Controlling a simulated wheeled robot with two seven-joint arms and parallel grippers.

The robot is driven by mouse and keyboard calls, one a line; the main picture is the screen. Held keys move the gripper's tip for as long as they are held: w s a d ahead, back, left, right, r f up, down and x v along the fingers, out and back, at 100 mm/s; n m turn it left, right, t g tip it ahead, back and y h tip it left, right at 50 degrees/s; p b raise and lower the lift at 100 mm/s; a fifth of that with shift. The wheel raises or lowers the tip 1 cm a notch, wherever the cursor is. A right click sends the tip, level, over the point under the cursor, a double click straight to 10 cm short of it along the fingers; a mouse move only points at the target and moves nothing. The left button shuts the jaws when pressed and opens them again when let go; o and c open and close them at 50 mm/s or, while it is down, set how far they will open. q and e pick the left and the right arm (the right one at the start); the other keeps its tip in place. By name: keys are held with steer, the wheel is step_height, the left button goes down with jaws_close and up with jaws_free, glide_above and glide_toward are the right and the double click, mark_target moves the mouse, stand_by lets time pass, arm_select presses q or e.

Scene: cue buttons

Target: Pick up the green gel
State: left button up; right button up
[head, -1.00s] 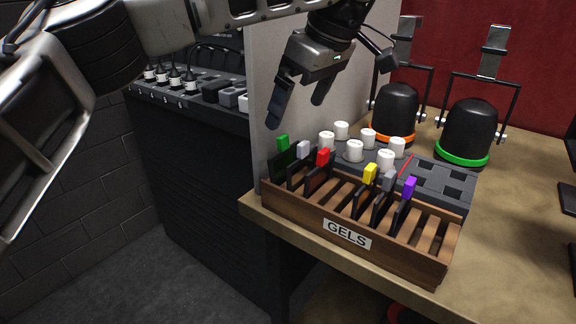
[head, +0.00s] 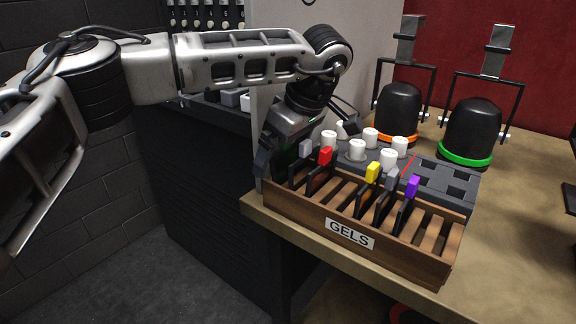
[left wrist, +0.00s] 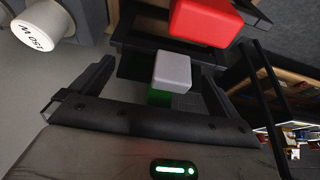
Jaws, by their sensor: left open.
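The green gel's tab (left wrist: 158,98) shows in the left wrist view, between my finger bases and partly behind a grey tab (left wrist: 173,70). In the head view the green gel is almost wholly hidden behind my left gripper (head: 277,165). That gripper is open and points down over the left end of the wooden gel rack (head: 300,222). Its fingers are on either side of the green tab; I cannot tell whether they touch it. My right gripper is not in view.
Grey (head: 305,148), red (head: 325,156), yellow (head: 373,172) and purple (head: 412,187) tabs stand in the rack. White-capped pieces (head: 357,150) stand in a dark tray behind. Two black lamps (head: 470,130) stand further back. A grey panel rises at the left.

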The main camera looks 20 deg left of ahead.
arm_select(q)
steer(key=c, duration=0.9)
steer(key=shift+r, duration=0.15)
steer(key=shift+r, duration=0.2)
step_height(320, 180, up, 6)
steer(key=shift+r, duration=0.1)
steer(key=s+a+b, duration=0.1)
steer(key=s+a, duration=0.2)
steer(key=s, duration=0.5)
steer(key=s+a+b, duration=0.1)
steer(key=s+a, duration=0.2)
steer(key=s, duration=0.6)
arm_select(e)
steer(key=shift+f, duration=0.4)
arm_select(q)
steer(key=shift+r, duration=0.2)
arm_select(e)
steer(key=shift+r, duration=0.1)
